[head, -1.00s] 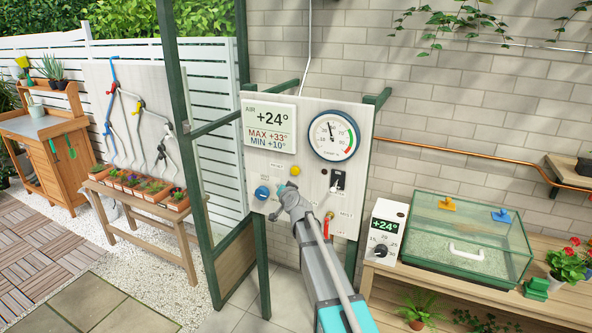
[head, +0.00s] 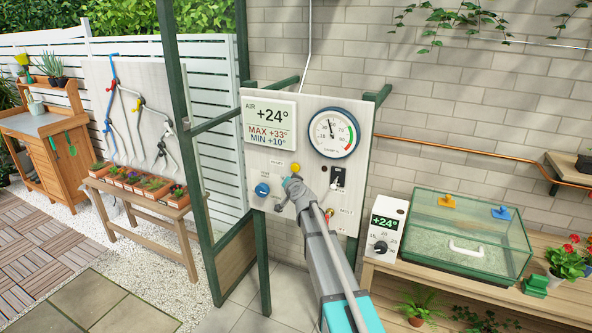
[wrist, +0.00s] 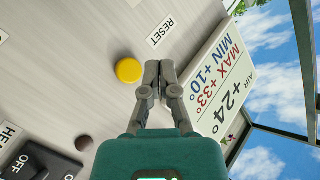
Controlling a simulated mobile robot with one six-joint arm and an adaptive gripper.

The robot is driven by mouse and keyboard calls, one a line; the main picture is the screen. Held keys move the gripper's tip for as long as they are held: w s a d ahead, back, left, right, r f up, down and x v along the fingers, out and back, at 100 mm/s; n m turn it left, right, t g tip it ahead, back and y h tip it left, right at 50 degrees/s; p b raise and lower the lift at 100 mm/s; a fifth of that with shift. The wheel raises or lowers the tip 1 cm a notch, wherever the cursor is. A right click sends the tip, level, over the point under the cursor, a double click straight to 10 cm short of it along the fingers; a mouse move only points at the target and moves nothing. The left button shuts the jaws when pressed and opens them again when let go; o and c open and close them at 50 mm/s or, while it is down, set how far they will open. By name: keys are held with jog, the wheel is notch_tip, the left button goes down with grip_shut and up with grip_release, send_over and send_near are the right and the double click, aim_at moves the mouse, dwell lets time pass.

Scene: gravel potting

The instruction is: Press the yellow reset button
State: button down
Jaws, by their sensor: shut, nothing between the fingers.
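The yellow reset button (head: 295,168) is a small round knob on the pale control panel (head: 317,107), below the air display. In the wrist view the yellow button (wrist: 129,70) lies just left of my fingertips, with the RESET label (wrist: 161,31) above it. My gripper (head: 289,183) is in front of the panel, just below the button in the head view. In the wrist view its fingers (wrist: 160,77) are shut together and empty. The fingertips appear beside the button and apart from it. I cannot tell how far they are from the panel surface.
The air display (head: 269,123) reads +24°, MAX +33°, MIN +10°. A round gauge (head: 334,133), a black switch (head: 338,180) and a blue knob (head: 262,190) share the panel. A glass case (head: 466,235) stands on the right bench.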

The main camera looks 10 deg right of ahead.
aim_at(292, 168)
jog(key=shift+w+d, duration=0.8)
jog(key=shift+w, duration=0.25)
jog(key=shift+w+d, duration=0.75)
jog(key=shift+w, duration=0.3)
jog(key=shift+w+d, duration=0.1)
jog(key=shift+w, duration=0.05)
jog(key=shift+w+d, duration=0.15)
jog(key=shift+w, duration=0.1)
jog(key=shift+w+d, duration=0.35)
jog(key=shift+w, duration=0.15)
dwell(1.4)
jog(key=shift+s, duration=0.15)
jog(key=shift+s+a, duration=0.6)
jog(key=shift+s, duration=0.1)
dwell(0.5)
jog(key=shift+s+a, duration=0.75)
jog(key=shift+s, duration=0.3)
jog(key=shift+s+a, duration=0.75)
jog(key=shift+s, duration=0.25)
